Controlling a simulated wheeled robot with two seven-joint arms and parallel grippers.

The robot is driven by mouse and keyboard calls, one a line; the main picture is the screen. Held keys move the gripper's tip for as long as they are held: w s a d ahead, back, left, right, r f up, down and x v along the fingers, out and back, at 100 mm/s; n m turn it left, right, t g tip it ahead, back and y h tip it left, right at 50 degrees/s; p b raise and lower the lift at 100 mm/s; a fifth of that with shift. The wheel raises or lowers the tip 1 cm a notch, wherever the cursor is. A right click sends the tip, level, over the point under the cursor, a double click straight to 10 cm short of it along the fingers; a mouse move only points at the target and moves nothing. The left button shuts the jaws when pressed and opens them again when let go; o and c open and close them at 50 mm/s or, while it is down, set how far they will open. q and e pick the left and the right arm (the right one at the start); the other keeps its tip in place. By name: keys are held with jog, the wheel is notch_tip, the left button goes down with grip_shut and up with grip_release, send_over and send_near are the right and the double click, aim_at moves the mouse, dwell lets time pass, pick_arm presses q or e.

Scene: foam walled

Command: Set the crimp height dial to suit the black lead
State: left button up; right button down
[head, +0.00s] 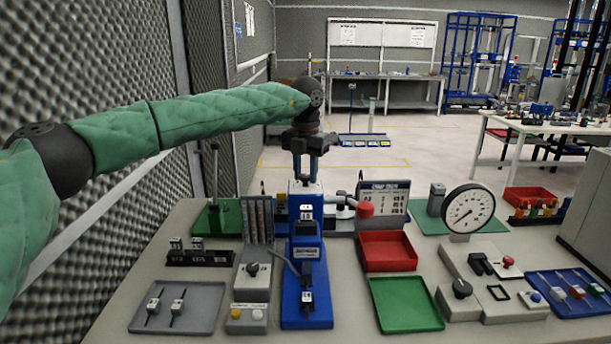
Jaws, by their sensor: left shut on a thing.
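The blue crimp press (306,262) stands upright in the middle of the bench. My left gripper (308,176) points down at the top of the press, shut on the crimp height dial there. The fingers mostly hide the dial, and its setting cannot be read. A small black part with a white label (307,298) sits low on the press base. Two dark leads with pale tags (177,304) lie in the grey tray (205,314) at front left. A chart board (386,203) stands behind the press to the right; its text is too small to read. My right gripper is not in view.
A round gauge (469,208) stands at the right. A red tray (388,251) and an empty green tray (406,304) lie right of the press. A grey box with a black knob (253,270) is close on its left. A blue tray (572,292) holds several coloured-tagged parts.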

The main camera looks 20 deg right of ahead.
aim_at(305, 175)
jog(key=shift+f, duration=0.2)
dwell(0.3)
pick_arm(q)
jog(key=o, duration=1)
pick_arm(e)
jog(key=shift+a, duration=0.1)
pick_arm(q)
jog(key=shift+r, duration=0.1)
notch_tip(305, 175, up, 7)
jog(key=shift+f+b, duration=0.1)
jog(key=shift+b, duration=0.75)
jog(key=shift+r, duration=0.4)
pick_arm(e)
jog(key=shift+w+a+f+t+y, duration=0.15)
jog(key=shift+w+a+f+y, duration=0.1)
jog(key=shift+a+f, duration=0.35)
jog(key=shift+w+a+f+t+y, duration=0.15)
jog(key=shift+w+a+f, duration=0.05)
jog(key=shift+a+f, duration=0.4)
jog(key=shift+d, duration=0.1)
